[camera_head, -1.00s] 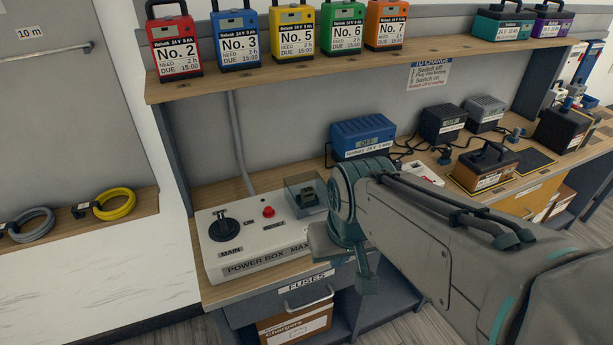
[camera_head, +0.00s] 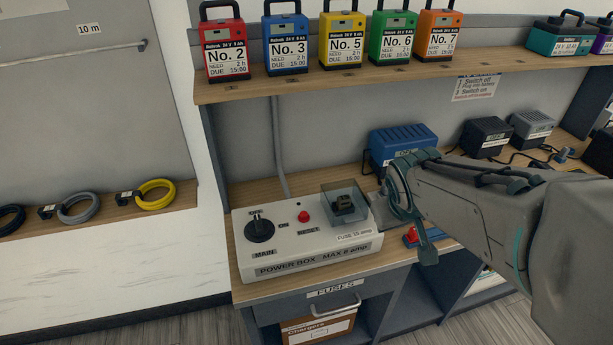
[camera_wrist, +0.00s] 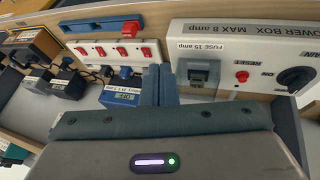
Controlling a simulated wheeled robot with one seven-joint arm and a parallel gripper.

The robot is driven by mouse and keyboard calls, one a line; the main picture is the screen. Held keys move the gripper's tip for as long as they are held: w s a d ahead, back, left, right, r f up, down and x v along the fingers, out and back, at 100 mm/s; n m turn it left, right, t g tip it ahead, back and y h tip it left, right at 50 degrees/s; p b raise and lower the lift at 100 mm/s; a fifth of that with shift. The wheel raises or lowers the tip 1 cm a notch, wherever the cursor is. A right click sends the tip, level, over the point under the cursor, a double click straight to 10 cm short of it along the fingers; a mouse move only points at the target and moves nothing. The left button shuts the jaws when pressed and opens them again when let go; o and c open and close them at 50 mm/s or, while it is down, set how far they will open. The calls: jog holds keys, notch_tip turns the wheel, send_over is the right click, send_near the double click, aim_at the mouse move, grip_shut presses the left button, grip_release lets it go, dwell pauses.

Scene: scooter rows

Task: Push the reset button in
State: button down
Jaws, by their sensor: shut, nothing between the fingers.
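The red reset button (camera_head: 304,216) stands up from the top face of the white power box (camera_head: 315,267), between the black main knob (camera_head: 260,229) and the clear-covered fuse (camera_head: 345,205). In the wrist view the reset button (camera_wrist: 243,76) is to the right of my fingers, past the fuse (camera_wrist: 198,74). My gripper (camera_wrist: 160,70) is shut and empty, its fingers together. It is off the fuse side of the box and not touching the button. In the head view my arm hides part of the bench right of the box, and the fingertips are hard to make out.
A blue and red item (camera_head: 412,236) lies on the bench right of the box. A blue charger (camera_head: 402,140) stands behind. A shelf (camera_head: 300,88) with several coloured batteries hangs above. A white strip with red switches (camera_wrist: 115,50) shows in the wrist view.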

jog(key=w+a+r+n+t+p, duration=0.1)
jog(key=w+r+n+t+p, duration=0.25)
jog(key=w, duration=0.65)
jog(key=n+g+y+p, duration=0.5)
jog(key=n+y, duration=0.5)
jog(key=n, duration=0.5)
send_over(304, 214)
jog(key=d+p, duration=0.1)
notch_tip(304, 214, down, 6)
jog(key=t, duration=0.1)
jog(key=shift+r+m, duration=0.15)
jog(key=shift+m, duration=0.1)
notch_tip(304, 214, down, 8)
jog(key=b, duration=0.8)
jog(key=shift+f, duration=0.45)
